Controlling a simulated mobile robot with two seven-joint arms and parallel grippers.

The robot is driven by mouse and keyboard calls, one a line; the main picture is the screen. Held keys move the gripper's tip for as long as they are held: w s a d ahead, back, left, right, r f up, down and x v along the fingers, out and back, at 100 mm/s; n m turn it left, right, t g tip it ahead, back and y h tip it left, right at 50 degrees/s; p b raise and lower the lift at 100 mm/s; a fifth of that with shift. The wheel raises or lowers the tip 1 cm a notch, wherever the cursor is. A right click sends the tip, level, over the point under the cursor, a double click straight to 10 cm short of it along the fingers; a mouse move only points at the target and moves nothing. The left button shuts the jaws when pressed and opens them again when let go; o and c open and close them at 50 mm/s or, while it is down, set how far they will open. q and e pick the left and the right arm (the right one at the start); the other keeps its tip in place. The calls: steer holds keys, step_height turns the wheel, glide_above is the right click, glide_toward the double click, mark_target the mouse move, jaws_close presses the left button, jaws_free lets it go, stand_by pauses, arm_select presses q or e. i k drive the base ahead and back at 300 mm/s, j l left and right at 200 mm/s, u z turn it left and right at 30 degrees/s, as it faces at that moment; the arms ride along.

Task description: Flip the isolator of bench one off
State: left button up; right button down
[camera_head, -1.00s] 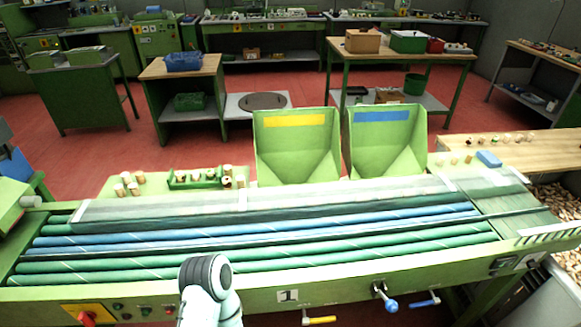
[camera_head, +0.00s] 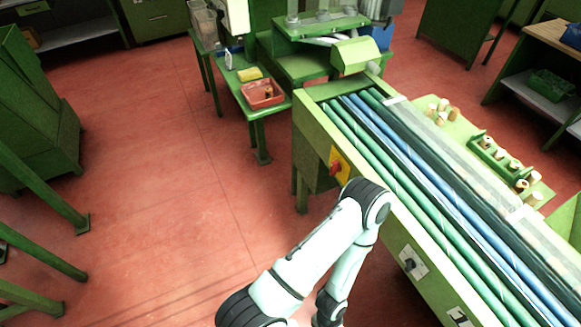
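The isolator (camera_head: 337,165) is a small red handle on a yellow plate, on the end part of the green bench's (camera_head: 312,125) front face, in the middle of the head view. It is too small to tell which way the handle is turned. One of my white arms rises from the bottom edge, its dark-ringed joint (camera_head: 371,204) standing in front of the bench's lower face, just right of and below the isolator. The arm bends back down out of the picture. Neither of my grippers shows.
Green and blue rollers (camera_head: 385,140) run along the bench top. Two knobs on plates, one a dark knob (camera_head: 409,264), sit further along its face. A low green table with a red tray (camera_head: 262,94) stands beyond the bench end. Red floor (camera_head: 150,200) left of the bench is clear.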

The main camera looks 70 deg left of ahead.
mark_target(335, 166)
steer(key=u, duration=1.8)
steer(key=j+u, duration=0.25)
steer(key=i+l, duration=0.05)
steer(key=l, duration=0.05)
